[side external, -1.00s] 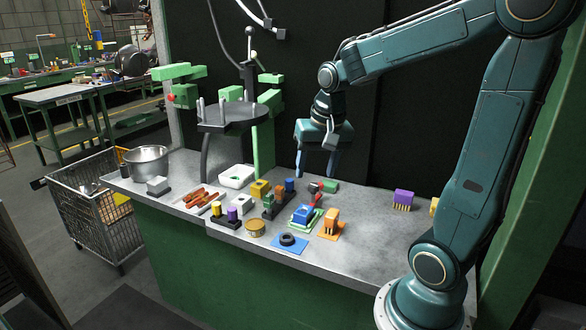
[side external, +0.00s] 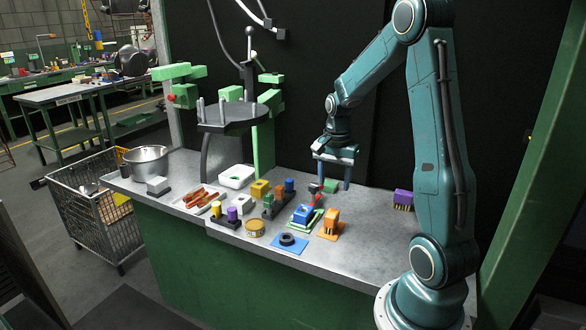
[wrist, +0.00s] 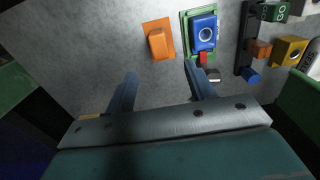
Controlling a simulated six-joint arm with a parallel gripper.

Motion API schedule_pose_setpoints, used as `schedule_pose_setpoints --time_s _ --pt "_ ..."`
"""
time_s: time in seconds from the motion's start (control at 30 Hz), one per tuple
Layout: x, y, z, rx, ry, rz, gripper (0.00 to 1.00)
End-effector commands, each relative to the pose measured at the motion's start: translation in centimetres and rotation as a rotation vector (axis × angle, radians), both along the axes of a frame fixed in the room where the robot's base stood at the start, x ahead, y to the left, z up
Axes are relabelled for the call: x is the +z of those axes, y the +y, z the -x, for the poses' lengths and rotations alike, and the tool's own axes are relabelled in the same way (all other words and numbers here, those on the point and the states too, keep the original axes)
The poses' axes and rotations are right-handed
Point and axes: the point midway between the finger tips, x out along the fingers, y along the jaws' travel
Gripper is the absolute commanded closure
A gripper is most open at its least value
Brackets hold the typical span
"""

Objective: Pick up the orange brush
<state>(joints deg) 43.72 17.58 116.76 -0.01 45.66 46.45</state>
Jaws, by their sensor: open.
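A purple brush (side external: 403,198) is at right. The bench front right is clear.

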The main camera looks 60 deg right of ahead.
Motion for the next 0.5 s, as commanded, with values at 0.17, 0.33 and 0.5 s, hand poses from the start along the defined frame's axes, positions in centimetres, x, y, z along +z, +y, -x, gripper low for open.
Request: schedule_pose_setpoints --time_s 0.17,0.33,0.5 --pt "-0.9 0.0 0.0 0.002 0.001 -0.001 0.45" --pt "-3.0 0.1 0.1 0.003 0.003 -0.003 0.45" --pt "-5.6 0.1 0.1 0.003 0.004 -0.004 0.45"
